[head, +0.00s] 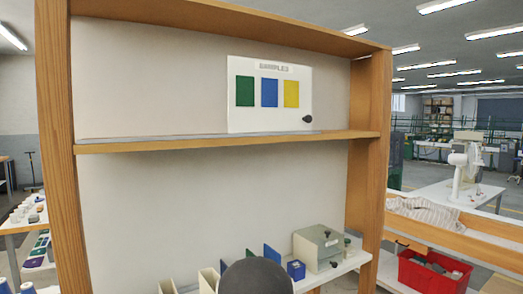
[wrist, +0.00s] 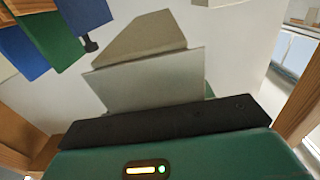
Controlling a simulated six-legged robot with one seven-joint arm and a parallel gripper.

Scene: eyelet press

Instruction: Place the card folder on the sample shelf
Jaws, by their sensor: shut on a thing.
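In the wrist view my gripper (wrist: 165,125) shows as a green body with a black bar along its front edge; its fingertips are hard to make out. Just beyond the bar is a pale grey flat panel with a beige face above it, which I take to be the card folder (wrist: 148,80), held in my shut gripper. The folder cannot be made out in the head view. The sample shelf (head: 225,141) is the upper wooden board in the head view. On it, right of centre, stands a white SAMPLES board (head: 270,118) with green, blue and yellow swatches.
A black knob (head: 307,119) shows at the SAMPLES board's lower right. The shelf's left part is clear. Wooden posts (head: 58,150) flank it. Below stand a grey-beige press box (head: 318,248), a small blue box (head: 296,270) and upright panels. A red bin (head: 432,272) is at right.

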